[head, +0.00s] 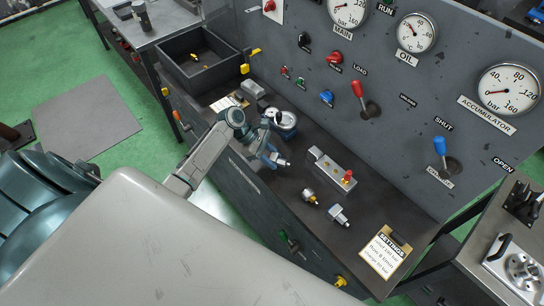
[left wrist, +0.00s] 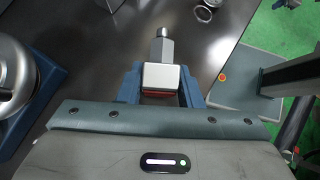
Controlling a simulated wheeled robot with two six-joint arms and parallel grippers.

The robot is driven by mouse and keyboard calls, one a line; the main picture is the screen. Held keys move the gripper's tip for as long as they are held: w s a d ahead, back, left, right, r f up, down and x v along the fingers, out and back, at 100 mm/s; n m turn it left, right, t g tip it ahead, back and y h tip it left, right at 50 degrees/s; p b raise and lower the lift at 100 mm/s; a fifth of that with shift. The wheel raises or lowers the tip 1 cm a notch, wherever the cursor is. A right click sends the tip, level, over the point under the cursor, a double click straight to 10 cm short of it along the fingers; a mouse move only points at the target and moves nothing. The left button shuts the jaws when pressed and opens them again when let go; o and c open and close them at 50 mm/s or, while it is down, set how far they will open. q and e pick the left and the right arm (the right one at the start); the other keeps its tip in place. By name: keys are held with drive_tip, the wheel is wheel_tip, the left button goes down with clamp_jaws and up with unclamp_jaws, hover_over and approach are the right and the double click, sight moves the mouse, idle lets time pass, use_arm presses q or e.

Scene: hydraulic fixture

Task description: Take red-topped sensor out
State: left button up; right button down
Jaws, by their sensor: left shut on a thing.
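My left gripper (head: 274,157) is above the dark bench top. It is shut on a silver sensor (head: 284,162), held by its body. In the left wrist view the sensor (left wrist: 159,75) sits between the blue fingers (left wrist: 160,92), its hex part and narrow tip pointing away from the gripper. A thin red strip shows at its near end; most of its top is hidden. A grey block (head: 329,170) to the right on the bench bears a red-topped part (head: 348,175) and small brass pieces. My right gripper is not in view.
A silver round device with a blue base (head: 286,122) stands close behind the gripper. A brass-ended fitting (head: 309,196), another silver sensor (head: 339,214) and a settings clipboard (head: 385,250) lie to the right. A dark open bin (head: 199,62) is at the back left. The gauge panel (head: 400,80) rises behind.

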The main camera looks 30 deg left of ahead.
use_arm(q)
drive_tip(key=shift+f, duration=0.3)
drive_tip(key=shift+f, duration=0.6)
drive_tip(key=o, duration=1.2)
drive_tip(key=shift+c, duration=0.2)
